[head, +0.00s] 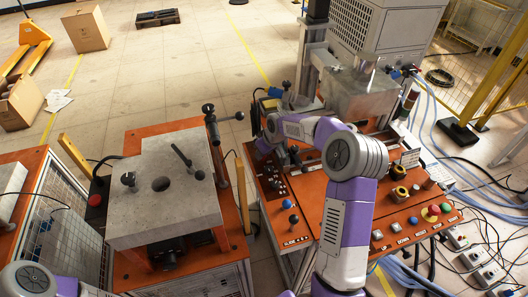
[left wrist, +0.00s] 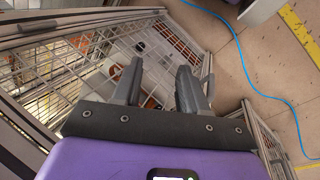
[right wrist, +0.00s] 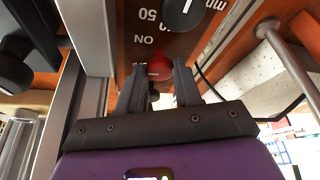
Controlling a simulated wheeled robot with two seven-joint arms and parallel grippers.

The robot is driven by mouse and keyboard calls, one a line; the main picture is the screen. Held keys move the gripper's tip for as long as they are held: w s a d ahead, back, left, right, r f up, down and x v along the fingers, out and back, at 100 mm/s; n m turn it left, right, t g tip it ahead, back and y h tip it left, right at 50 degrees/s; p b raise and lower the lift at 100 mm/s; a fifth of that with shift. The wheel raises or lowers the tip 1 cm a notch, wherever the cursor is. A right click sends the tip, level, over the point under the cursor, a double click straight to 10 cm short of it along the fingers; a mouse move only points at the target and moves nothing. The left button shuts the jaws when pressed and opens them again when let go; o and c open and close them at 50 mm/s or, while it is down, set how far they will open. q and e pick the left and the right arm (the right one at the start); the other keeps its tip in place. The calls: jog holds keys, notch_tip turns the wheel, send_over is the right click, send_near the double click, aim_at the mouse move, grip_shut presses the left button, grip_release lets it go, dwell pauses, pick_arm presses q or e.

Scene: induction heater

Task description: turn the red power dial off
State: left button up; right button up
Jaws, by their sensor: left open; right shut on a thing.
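The red power dial (right wrist: 160,68) shows in the right wrist view on an orange panel, below the printed word "ON". My right gripper (right wrist: 159,72) is closed around it, with one finger on each side. The fingers hide part of the dial. In the head view, my right arm reaches over the orange control panel (head: 335,232) and its wrist covers the dial. My left gripper (left wrist: 158,70) is open and empty in the left wrist view, above a wire mesh frame.
A black knob (right wrist: 183,12) sits close above the red dial. A metal post (right wrist: 88,35) stands left of my right gripper. A grey block (head: 165,195) on an orange bench stands left of the panel. Several buttons and knobs fill the panel's right side.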

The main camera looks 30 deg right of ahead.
jog(key=o, duration=1)
jog(key=shift+o, duration=0.2)
jog(key=p+v, duration=0.1)
jog(key=v, duration=0.6)
jog(key=shift+r, duration=0.25)
jog(key=shift+s, duration=0.1)
